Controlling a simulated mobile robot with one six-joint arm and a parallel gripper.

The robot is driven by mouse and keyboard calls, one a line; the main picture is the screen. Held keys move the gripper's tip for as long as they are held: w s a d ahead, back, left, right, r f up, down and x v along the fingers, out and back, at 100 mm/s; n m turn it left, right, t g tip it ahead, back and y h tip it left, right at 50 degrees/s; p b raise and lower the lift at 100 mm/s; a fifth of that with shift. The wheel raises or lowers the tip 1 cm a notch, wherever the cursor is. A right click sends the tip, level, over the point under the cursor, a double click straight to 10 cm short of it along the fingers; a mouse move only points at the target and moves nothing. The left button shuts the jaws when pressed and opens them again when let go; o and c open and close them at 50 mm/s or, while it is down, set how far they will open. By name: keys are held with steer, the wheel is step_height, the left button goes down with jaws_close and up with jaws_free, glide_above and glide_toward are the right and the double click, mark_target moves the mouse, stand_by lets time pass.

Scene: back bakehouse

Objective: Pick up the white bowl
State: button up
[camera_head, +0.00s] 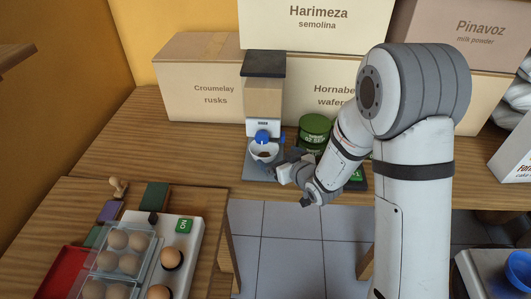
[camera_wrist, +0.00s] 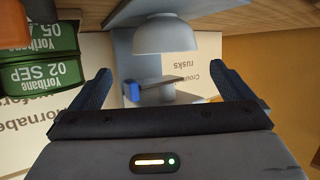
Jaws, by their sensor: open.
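The white bowl (camera_head: 258,150) stands upright on the grey base of a machine in the head view, under a blue knob. Something dark brown shows inside it. In the wrist view, which is upside down, the bowl (camera_wrist: 165,38) appears at the top middle, beyond the fingers. My gripper (camera_head: 284,176) is just in front and to the right of the bowl in the head view. Its two fingers stand wide apart in the wrist view (camera_wrist: 160,74), with nothing between them. Whether a finger touches the bowl I cannot tell.
The machine (camera_head: 264,100) rises right behind the bowl. Green tins (camera_head: 314,127) stand close on the right. Cardboard boxes (camera_head: 200,80) line the back. A nearer table holds eggs in a clear carton (camera_head: 122,240) and a red tray (camera_head: 63,271). The worktop (camera_head: 165,125) left of the machine is clear.

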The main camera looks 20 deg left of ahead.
mark_target(267, 149)
steer(key=shift+w+a+f, duration=0.1)
steer(key=shift+a+f, duration=0.05)
steer(key=shift+a, duration=0.3)
steer(key=p+x, duration=0.1)
steer(key=x, duration=0.6)
steer(key=shift+a, duration=0.15)
steer(key=shift+r, duration=0.25)
steer(key=c, duration=0.8)
steer(key=shift+c, duration=0.2)
steer(key=s+d, duration=1)
steer(key=d, duration=0.1)
steer(key=shift+r+b, duration=0.25)
steer(key=shift+b, duration=0.15)
